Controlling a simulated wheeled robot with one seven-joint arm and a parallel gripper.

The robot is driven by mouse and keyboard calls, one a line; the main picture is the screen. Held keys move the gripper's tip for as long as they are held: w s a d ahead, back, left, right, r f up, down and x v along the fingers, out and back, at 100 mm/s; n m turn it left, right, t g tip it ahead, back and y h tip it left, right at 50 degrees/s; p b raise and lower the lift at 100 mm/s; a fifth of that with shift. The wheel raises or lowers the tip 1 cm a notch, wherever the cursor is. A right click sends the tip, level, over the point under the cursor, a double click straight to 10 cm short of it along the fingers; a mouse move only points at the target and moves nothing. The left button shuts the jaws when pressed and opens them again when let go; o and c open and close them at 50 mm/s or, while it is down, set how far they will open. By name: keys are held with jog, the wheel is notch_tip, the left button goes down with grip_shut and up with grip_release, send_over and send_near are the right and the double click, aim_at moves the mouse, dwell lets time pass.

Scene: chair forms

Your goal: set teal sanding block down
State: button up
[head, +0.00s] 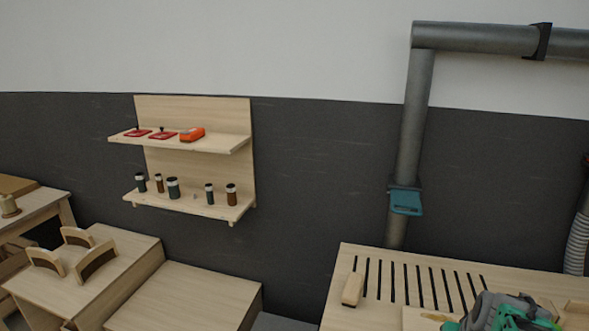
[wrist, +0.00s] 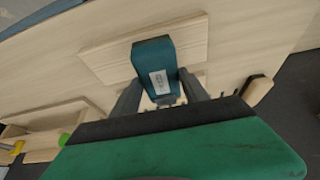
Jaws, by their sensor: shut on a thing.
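The teal sanding block (wrist: 155,58), with a pale label on its face, is between the two dark fingers of my gripper (wrist: 161,86) in the wrist view. My gripper is shut on it. Behind the block is a flat pale wooden board (wrist: 105,55) lying on a larger wooden surface. I cannot tell whether the block touches the board. In the head view my green and grey gripper body (head: 500,312) is at the lower right, over the slotted bench top (head: 345,262). The sanding block cannot be made out there.
A wooden block (head: 352,289) lies on the bench, left of my arm. A grey duct (head: 412,120) with a teal gate (head: 405,202) rises behind. Wall shelves (head: 200,152) hold jars and an orange tool. A low table (head: 185,298) at left has a bare top.

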jog(key=shift+s+a+f+m+h, duration=0.1)
jog(key=shift+s+a+m+h, duration=0.1)
jog(key=shift+s+m, duration=0.3)
jog(key=shift+s+a+f+m+h, duration=0.1)
jog(key=shift+s+a+m+h, duration=0.1)
jog(key=shift+s+m, duration=0.3)
jog(key=shift+a+r, duration=0.3)
jog(key=shift+a, duration=0.5)
jog(key=w+a+r+n+y, duration=0.1)
jog(key=w+a+r+n, duration=0.1)
jog(key=a, duration=0.8)
jog(key=w+a+r+n+y, duration=0.1)
jog(key=w+a+r+n, duration=0.1)
jog(key=a, duration=0.8)
notch_tip(320, 180, up, 2)
jog(key=shift+r+n, duration=0.2)
jog(key=shift+n, duration=0.7)
